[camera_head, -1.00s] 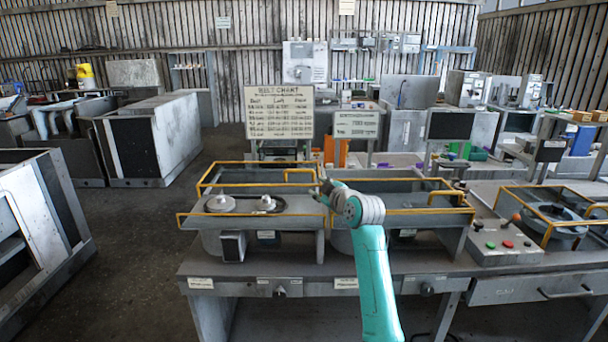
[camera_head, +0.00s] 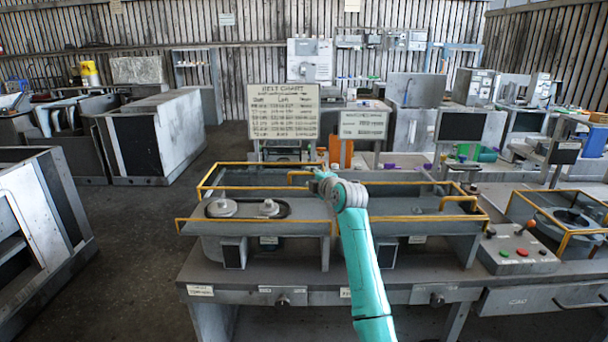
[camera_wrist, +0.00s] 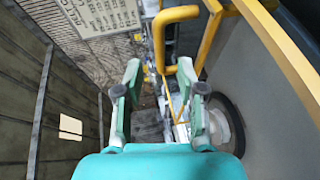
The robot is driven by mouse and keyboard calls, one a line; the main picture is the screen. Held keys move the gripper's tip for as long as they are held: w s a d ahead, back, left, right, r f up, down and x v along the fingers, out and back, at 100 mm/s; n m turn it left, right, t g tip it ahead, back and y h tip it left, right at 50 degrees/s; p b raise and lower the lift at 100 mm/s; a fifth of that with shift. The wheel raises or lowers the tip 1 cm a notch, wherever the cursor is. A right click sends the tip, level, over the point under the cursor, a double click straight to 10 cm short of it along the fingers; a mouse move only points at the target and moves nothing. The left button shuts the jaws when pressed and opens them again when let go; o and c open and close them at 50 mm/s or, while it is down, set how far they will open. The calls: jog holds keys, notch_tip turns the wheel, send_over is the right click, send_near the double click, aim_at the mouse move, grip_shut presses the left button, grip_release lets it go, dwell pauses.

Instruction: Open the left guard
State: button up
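The left guard is a yellow-railed frame (camera_head: 250,221) around the left bay of the bench, over two grey pulleys, the left one (camera_head: 221,208) larger-looking. A short bent yellow bar (camera_head: 300,175) stands at its back right. My gripper (camera_head: 318,180) is at the right end of the left bay, near this bar; the arm partly hides that area. In the wrist view my gripper (camera_wrist: 160,75) has its two fingers apart with nothing held between them. A bent yellow bar (camera_wrist: 168,14) lies just beyond the fingertips, apart from them as far as I can tell.
The right bay has its own yellow rail (camera_head: 430,218), close to my arm. A control box (camera_head: 518,252) with buttons and a lever stands further right. A belt chart board (camera_head: 284,112) stands behind the left bay. Open floor (camera_head: 130,250) lies to the left of the bench.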

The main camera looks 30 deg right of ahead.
aim_at(305, 174)
jog(key=shift+x, duration=3.25)
jog(key=shift+c, duration=0.2)
grip_shut()
